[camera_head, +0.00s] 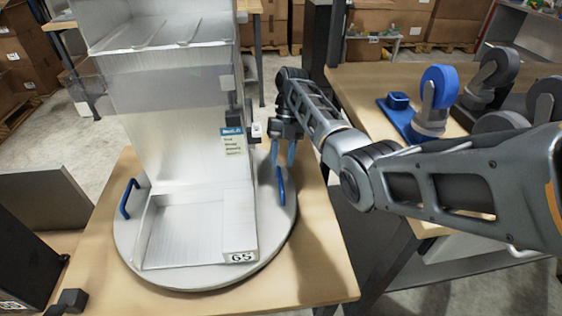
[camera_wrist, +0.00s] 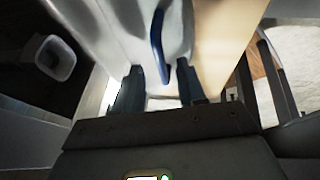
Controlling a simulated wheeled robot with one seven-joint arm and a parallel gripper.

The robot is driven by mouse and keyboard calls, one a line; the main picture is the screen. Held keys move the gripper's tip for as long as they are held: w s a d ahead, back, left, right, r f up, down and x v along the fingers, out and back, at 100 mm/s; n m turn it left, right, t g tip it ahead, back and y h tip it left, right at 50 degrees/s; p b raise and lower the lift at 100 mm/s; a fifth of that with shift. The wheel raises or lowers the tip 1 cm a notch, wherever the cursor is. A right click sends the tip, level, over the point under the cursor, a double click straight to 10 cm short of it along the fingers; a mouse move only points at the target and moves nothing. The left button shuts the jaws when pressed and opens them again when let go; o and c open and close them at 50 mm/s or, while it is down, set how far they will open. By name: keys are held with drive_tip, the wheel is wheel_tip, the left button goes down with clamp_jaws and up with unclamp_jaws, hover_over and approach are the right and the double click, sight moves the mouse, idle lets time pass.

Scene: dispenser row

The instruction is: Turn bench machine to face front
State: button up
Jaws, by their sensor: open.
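The bench machine (camera_head: 165,120) is a tall pale metal dispenser with a clear upper band and a low open tray at its foot. It stands upright on a round grey turntable (camera_head: 190,279). Its tray and a "65" label face the head camera, angled slightly. Blue handles stand on the turntable, a left one (camera_head: 128,198) and a right one (camera_head: 281,187). My gripper (camera_head: 283,153) is open and empty, its fingers pointing down just above the right handle. In the wrist view the right handle (camera_wrist: 157,45) lines up between the fingers (camera_wrist: 160,80); I cannot tell whether they touch.
The turntable sits on a wooden bench (camera_head: 315,280). A second table (camera_head: 350,85) at the right holds blue and grey wheeled parts (camera_head: 438,90). A dark machine (camera_head: 25,265) stands at the lower left. Cardboard boxes (camera_head: 375,20) are stacked behind.

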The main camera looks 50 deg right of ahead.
drive_tip(key=p+v, duration=0.1)
drive_tip(key=v, duration=0.4)
drive_tip(key=shift+p, duration=0.4)
